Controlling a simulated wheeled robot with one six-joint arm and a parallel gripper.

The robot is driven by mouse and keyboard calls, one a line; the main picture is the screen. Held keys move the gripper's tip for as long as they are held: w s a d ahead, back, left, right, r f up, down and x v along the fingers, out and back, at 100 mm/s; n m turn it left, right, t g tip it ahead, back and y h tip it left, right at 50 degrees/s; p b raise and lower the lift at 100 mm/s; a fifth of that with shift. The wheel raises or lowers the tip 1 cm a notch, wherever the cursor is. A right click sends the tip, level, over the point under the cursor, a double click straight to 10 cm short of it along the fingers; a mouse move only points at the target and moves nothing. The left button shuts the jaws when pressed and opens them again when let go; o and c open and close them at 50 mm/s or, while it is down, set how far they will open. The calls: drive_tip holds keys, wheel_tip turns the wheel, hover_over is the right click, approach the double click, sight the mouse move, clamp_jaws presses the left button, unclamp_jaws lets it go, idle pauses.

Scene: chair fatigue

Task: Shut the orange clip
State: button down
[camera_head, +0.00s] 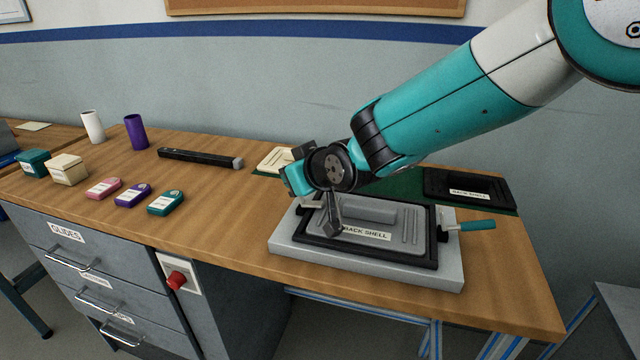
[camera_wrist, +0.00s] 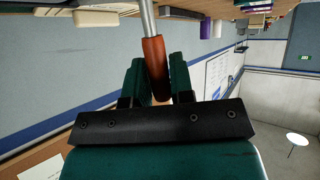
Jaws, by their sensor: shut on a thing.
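The orange clip's handle (camera_wrist: 154,57) shows in the wrist view between the two fingers of my gripper (camera_wrist: 156,82), at the end of a grey metal rod. My gripper is shut on this handle. In the head view my gripper (camera_head: 299,178) is at the left end of the grey fixture (camera_head: 365,270), and the orange handle is hidden behind it. A teal-handled clip (camera_head: 477,226) sticks out at the fixture's right end.
A black tray (camera_head: 470,190) lies on a green mat at the back right. A dark bar (camera_head: 200,158), a purple cup (camera_head: 136,132), a white cup (camera_head: 92,127) and several small coloured pieces stand to the left. Bare wood lies between them and the fixture.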

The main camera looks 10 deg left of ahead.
idle(0.3)
drive_tip(key=c, duration=1)
unclamp_jaws()
drive_tip(key=shift+d, duration=0.1)
drive_tip(key=shift+s+r, duration=0.1)
drive_tip(key=b+v, duration=0.2)
drive_tip(key=v, duration=1.5)
drive_tip(key=shift+s+d+f, duration=0.15)
drive_tip(key=shift+d+f, duration=0.05)
drive_tip(key=shift+d, duration=0.1)
drive_tip(key=s+d+m+g+h+p, duration=0.3)
drive_tip(key=s+d+g, duration=0.5)
drive_tip(key=s+d, duration=0.8)
drive_tip(key=s+h+p, duration=0.1)
drive_tip(key=s+p, duration=0.1)
drive_tip(key=s, duration=0.1)
